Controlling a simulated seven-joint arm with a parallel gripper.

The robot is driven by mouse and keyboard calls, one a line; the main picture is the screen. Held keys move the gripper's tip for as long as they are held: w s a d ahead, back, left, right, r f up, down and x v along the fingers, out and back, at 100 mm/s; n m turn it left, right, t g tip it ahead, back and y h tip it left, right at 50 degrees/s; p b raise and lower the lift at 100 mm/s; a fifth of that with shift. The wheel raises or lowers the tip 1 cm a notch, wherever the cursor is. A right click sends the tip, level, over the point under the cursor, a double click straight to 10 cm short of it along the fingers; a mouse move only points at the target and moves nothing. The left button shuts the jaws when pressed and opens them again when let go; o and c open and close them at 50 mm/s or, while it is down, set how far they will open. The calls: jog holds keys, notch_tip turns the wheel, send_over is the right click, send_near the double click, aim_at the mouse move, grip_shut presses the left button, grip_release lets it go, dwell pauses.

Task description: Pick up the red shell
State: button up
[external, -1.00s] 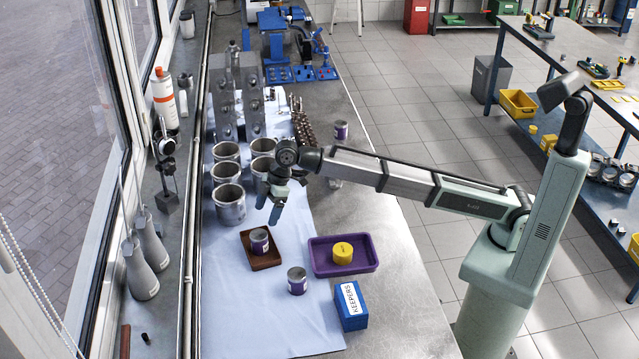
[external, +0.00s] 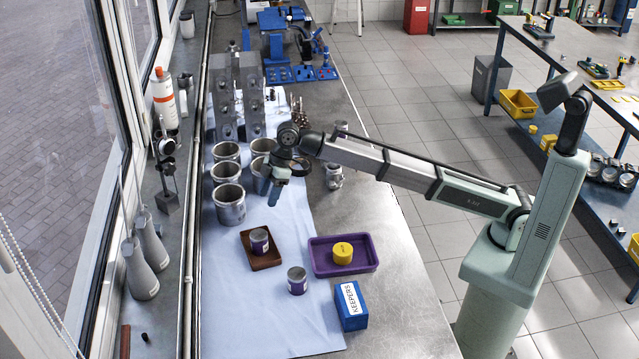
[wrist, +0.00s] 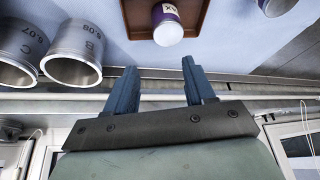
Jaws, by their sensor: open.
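I cannot pick out a red shell in either current view. A small metal cup with a purple label (external: 259,241) stands in a reddish-brown tray (external: 272,265). That cup also shows at the top of the wrist view (wrist: 167,28), with part of the tray (wrist: 138,12). My gripper (external: 277,188) hangs over the blue mat, beside the large metal cylinders and farther back than the brown tray. In the wrist view, its two fingers (wrist: 158,72) are apart with nothing between them.
Large metal cylinders (external: 231,206) stand left of my gripper. A purple tray (external: 372,262) with a yellow cylinder (external: 343,252), a second purple-labelled cup (external: 297,281) and a blue KEEPERS box (external: 351,305) sit nearer the front. The mat's front-left area (external: 235,315) is clear.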

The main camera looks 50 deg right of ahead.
jog(key=w+d+f+y, duration=0.2)
jog(key=d+y, duration=0.1)
jog(key=d, duration=1.4)
jog(key=w+d+f+y, duration=0.1)
jog(key=w+d+y, duration=0.1)
jog(key=d, duration=1.6)
jog(key=s+d+r+t+y, duration=0.15)
jog(key=s+d, duration=0.25)
jog(key=d, duration=0.6)
jog(key=s+d+r+t+y, duration=0.15)
jog(key=s+d, duration=0.35)
jog(key=d, duration=0.5)
jog(key=s+d+t+y, duration=0.2)
jog(key=s+d+y, duration=0.15)
jog(key=d, duration=0.75)
notch_tip(320, 180, down, 16)
jog(key=s, duration=0.1)
jog(key=shift+h, duration=0.45)
jog(key=shift+r+x, duration=0.2)
jog(key=shift+x, duration=6.7)
jog(key=shift+s, duration=0.1)
grip_shut()
